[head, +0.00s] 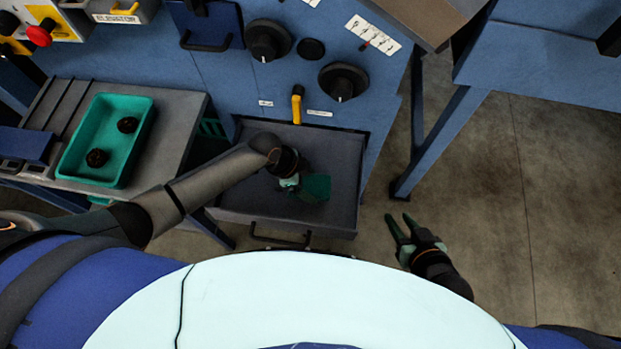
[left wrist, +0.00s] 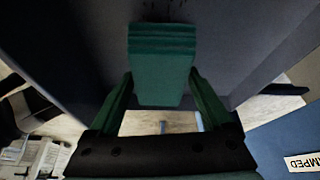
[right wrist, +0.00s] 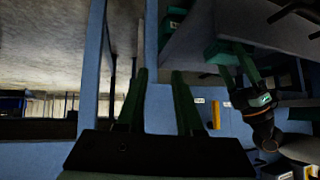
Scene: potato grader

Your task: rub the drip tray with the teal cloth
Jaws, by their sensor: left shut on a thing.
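The drip tray (head: 342,160) is a dark grey, drawer-like tray pulled out from the blue machine, with a handle on its front. My left gripper (head: 291,183) is over the tray, shut on the teal cloth (head: 315,187). The cloth also shows as a folded pad between the fingers in the left wrist view (left wrist: 162,65), against the dark tray surface. I cannot tell whether it touches the tray floor. A few small dark marks show beyond the cloth there. My right gripper (head: 399,224) is open and empty, right of the tray, over the floor.
A teal bin (head: 107,115) with two dark round things stands on a grey bench at left. A yellow handle (head: 297,104) hangs at the tray's back edge, below black knobs (head: 343,82). A blue frame leg (head: 436,143) stands right of the tray. Floor at right is clear.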

